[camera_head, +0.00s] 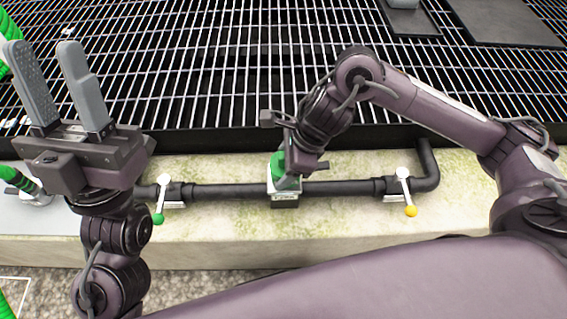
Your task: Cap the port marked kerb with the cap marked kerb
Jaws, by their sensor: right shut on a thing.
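My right gripper (288,168) is over the middle of the black pipe and is shut on a green round piece, which looks like a cap (277,164). The cap is at the top of a pale block on the pipe, which looks like the port (285,186). I cannot tell whether the cap is seated on it or just above it. A small dark label sits at the port's front, too small to read surely. The gripper hides the cap's right side. My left gripper (42,50) is open and empty at the far left, its two grey fingers pointing up.
The black pipe (230,191) runs along a pale stone ledge (230,235). Valve handles with a green knob (158,218) and a yellow knob (410,211) stand left and right of the port. A metal grating (220,70) lies behind. Green hose shows at the left edge.

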